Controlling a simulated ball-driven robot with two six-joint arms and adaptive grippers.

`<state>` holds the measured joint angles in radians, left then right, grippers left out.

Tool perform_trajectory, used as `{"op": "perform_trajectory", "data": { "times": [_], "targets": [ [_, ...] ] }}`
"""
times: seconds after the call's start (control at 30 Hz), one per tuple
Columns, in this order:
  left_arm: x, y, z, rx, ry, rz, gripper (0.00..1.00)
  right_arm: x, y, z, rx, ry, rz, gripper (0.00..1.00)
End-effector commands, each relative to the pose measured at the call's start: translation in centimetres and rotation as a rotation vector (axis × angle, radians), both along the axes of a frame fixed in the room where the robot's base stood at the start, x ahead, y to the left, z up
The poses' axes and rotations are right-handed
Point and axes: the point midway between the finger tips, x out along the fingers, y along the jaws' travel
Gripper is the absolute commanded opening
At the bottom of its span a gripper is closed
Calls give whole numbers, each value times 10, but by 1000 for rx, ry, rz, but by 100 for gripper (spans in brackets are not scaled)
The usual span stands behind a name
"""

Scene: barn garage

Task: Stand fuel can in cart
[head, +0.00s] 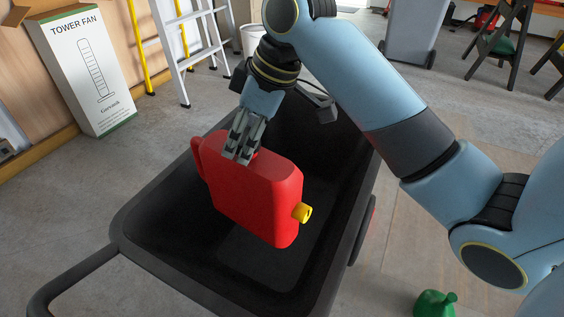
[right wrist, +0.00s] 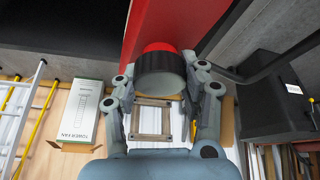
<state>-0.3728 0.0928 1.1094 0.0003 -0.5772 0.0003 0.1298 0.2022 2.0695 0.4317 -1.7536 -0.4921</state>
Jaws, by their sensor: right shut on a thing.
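The red fuel can (head: 255,195) is inside or just above the black cart (head: 130,215), its yellow spout cap (head: 302,212) pointing right. It looks roughly upright with some tilt. Whether its base touches the cart floor cannot be told. My right gripper (head: 243,145) comes down on the can's top and is shut on it. In the right wrist view the fingers (right wrist: 165,95) stand on both sides of a dark round cap on the red can (right wrist: 175,25). My left gripper is not in view.
The cart's handle (head: 60,285) reaches out at the lower left. A tower fan box (head: 85,75) and a ladder (head: 185,50) stand at the back left. A grey bin (head: 412,35) stands at the back. A green can (head: 435,303) sits on the floor at the lower right.

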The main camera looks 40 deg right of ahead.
Motion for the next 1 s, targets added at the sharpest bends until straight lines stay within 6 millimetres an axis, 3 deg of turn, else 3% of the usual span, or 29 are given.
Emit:
{"op": "perform_trajectory", "data": {
  "times": [0.03,0.3,0.4,0.5,0.7,1.0],
  "targets": [
    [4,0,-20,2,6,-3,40,5,-7,-36,-4,7,15,0],
    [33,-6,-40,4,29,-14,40,29,-39,-137,5,20,85,0],
    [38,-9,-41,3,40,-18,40,36,-50,-167,12,24,101,0],
    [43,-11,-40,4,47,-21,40,40,-59,-188,16,28,111,0],
    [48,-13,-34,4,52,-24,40,46,-69,-208,24,29,120,0],
    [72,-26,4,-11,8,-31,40,46,-69,-254,26,32,121,0]
  ]
}}
